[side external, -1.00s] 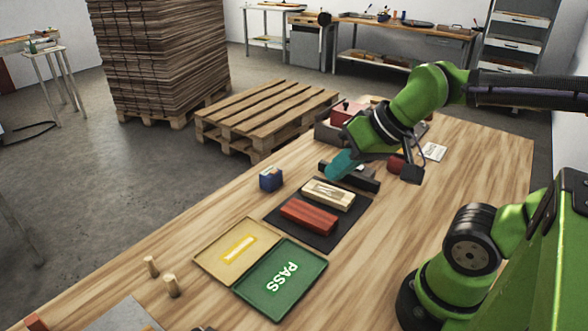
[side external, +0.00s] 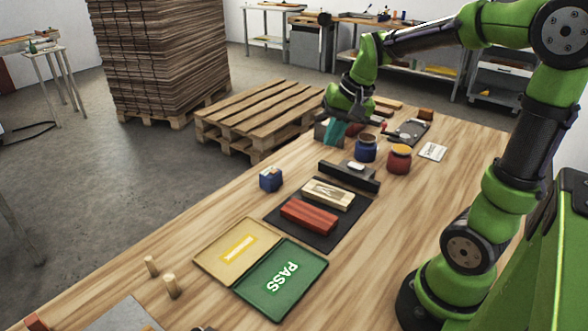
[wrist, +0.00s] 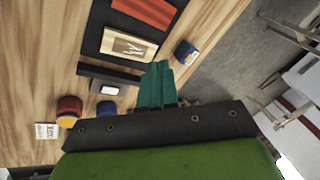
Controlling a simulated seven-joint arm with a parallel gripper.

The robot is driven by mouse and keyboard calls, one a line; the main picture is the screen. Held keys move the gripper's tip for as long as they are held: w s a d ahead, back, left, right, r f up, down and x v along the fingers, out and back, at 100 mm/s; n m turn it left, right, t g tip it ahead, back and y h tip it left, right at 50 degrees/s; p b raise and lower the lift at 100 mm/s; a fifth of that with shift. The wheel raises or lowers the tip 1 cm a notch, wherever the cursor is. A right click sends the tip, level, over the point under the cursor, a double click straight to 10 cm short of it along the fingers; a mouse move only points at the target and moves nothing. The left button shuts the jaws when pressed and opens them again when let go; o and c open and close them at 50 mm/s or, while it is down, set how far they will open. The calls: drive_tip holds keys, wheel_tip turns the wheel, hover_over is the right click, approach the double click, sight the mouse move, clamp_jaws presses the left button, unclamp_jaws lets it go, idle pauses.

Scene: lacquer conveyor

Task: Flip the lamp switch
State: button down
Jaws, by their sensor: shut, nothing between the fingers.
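My gripper (side external: 333,132) has teal fingers and hangs over the far end of the wooden table, left of the blue jar. Its closed fingers also show in the wrist view (wrist: 157,86), with nothing between them. No part is clearly recognisable as the lamp switch. A dark plate with small fittings (side external: 409,131) lies at the far end, right of my gripper. A black bar (side external: 335,174) with a pale piece on it stands nearer the front; it also shows in the wrist view (wrist: 95,72). The gripper hides part of the things behind it.
A blue jar (side external: 366,149), a red jar (side external: 399,160) and a white card (side external: 432,151) stand near the far end. Nearer are a wooden block (side external: 328,195), a red block (side external: 309,216), a small blue box (side external: 271,179) and a green PASS panel (side external: 282,280).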

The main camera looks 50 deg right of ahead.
drive_tip(key=w+d+f+m+g, duration=0.1)
drive_tip(key=d+m, duration=0.3)
drive_tip(key=d, duration=0.6)
drive_tip(key=w+d+f+m+g, duration=0.2)
drive_tip(key=w+d+m+g, duration=0.1)
drive_tip(key=d, duration=0.8)
drive_tip(key=shift+w+d+f+m+h, duration=0.25)
drive_tip(key=shift+d+f+m+h, duration=0.05)
drive_tip(key=shift+m, duration=0.4)
approach(352, 164)
wheel_tip(352, 164, down, 7)
drive_tip(key=shift+d+r, duration=0.1)
